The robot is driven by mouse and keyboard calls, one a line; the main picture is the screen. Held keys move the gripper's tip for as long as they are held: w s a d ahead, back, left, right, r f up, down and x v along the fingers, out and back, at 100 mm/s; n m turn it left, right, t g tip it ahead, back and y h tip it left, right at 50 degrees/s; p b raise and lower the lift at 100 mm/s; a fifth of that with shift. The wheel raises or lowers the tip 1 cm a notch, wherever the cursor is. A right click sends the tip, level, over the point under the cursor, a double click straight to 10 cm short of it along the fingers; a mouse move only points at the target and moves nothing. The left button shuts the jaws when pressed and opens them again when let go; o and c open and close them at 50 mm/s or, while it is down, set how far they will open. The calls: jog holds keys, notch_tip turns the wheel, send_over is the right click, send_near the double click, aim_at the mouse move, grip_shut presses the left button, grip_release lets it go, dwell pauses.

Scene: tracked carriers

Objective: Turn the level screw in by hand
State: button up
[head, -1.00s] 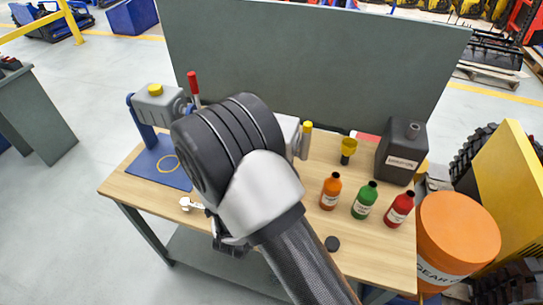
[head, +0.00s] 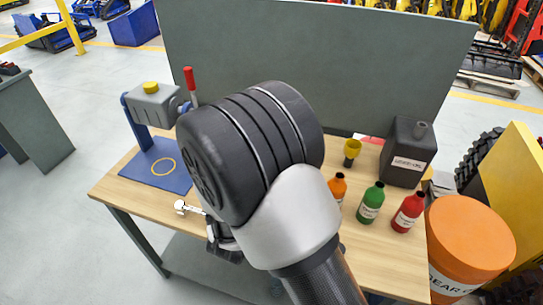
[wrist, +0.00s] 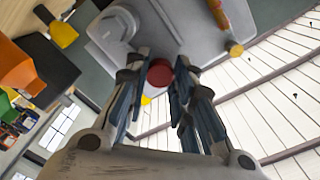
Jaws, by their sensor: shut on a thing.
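In the wrist view my gripper (wrist: 163,80) is shut on a small red round piece, which looks like the level screw (wrist: 160,73). I cannot tell whether the screw is in a hole or only close to the housing. A yellow-tipped part (wrist: 235,48) and an orange-red lever (wrist: 219,14) show on the housing's right.
On the bench (head: 120,195) stand a grey unit (head: 155,103) on a blue base, a yellow funnel (head: 351,150), a dark oil can (head: 407,150) and orange, green (head: 370,203) and red (head: 408,212) bottles. A grey panel (head: 320,60) closes the back.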

jog(key=m, duration=0.8)
jog(key=shift+m, duration=0.3)
jog(key=o, duration=1)
jog(key=shift+c, duration=0.2)
